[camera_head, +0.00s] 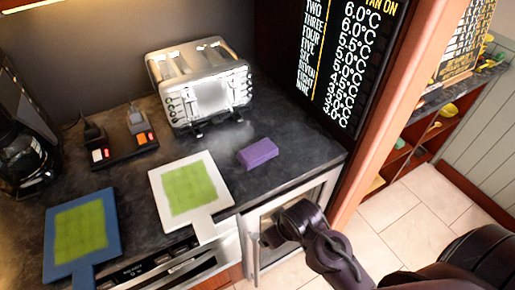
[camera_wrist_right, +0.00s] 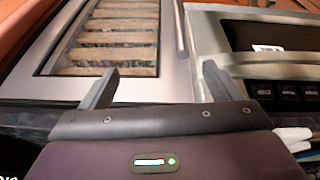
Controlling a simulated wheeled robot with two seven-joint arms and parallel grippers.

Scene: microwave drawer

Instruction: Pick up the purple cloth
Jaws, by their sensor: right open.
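The purple cloth (camera_head: 258,153) looks like a small folded block. It lies on the dark countertop (camera_head: 300,150) near its front right edge. My right gripper (camera_head: 268,238) comes in from the lower right in the head view, in front of the counter and lower in the picture than the cloth, apart from it. In the right wrist view its two fingers (camera_wrist_right: 158,85) are spread with nothing between them. The cloth does not show in that wrist view. My left gripper is not in view.
A steel toaster (camera_head: 202,88) stands behind the cloth. A white board (camera_head: 212,225) with a green square lies left of it, and a blue board (camera_head: 50,240) further left. A steel-framed front (camera_wrist_right: 172,50) with a slatted window faces the right wrist. Tiled floor (camera_head: 390,215) is at right.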

